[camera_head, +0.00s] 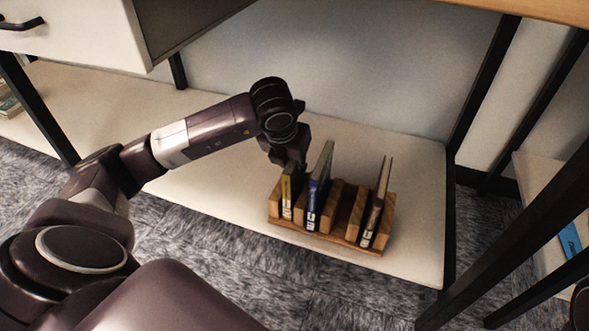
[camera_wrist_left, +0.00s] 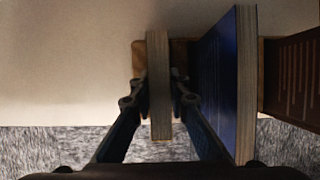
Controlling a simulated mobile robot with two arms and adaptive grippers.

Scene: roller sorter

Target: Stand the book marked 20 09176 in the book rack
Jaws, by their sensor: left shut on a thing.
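The wooden book rack (camera_head: 338,236) stands on the low shelf. My left gripper (camera_head: 291,163) is above its left end, shut on a thin book with a dark and yellow spine (camera_head: 286,198). That book is upright in the leftmost part of the rack. In the left wrist view the same book (camera_wrist_left: 158,80) is between the fingers of my left gripper (camera_wrist_left: 158,98), page edges up. The spine label is too small to read, so I cannot tell its number. Whether the book touches the slot bottom is hidden. My right gripper is not in view.
A blue book (camera_head: 318,190) stands just right of the held book; it is close by in the left wrist view (camera_wrist_left: 218,85). A dark brown book (camera_head: 376,207) stands near the rack's right end. Slots between them look empty. The pale shelf (camera_head: 415,190) is clear around the rack; black table legs (camera_head: 483,85) stand right.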

